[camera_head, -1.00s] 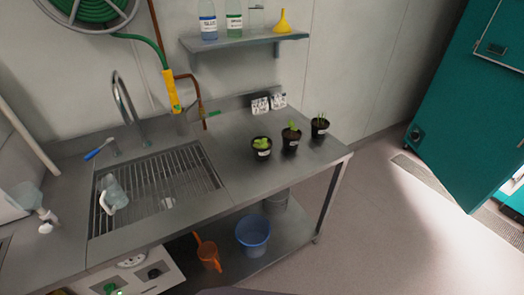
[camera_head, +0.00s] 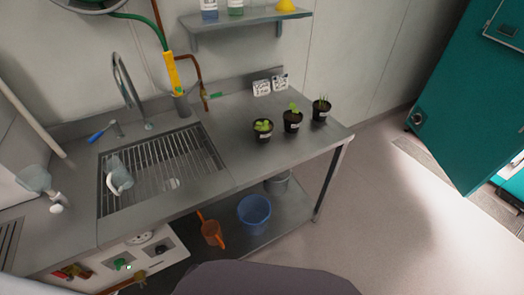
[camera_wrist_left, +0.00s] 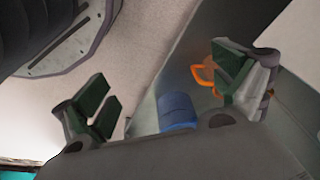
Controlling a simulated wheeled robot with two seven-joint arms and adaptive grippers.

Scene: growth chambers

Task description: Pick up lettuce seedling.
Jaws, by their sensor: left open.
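Three small black pots with white labels stand in a row on the steel counter (camera_head: 245,172). The left pot holds a low, broad-leaved light green seedling (camera_head: 263,126), which looks most like lettuce. The middle pot has a taller leafy plant (camera_head: 293,116), and the right pot has thin upright shoots (camera_head: 321,106). The labels are too small to read. My left gripper (camera_wrist_left: 172,92) shows only in its wrist view, with its fingers wide apart and nothing between them. No pot shows in that view. My right gripper is not in view.
Two white cards (camera_head: 270,86) stand behind the pots. The sink grate (camera_head: 160,165) with a pale jug (camera_head: 119,176) is left. A blue bucket (camera_head: 254,214) and orange jug (camera_head: 212,233) sit on the lower shelf. Floor right of the counter is clear; a teal door (camera_head: 465,110) stands beyond.

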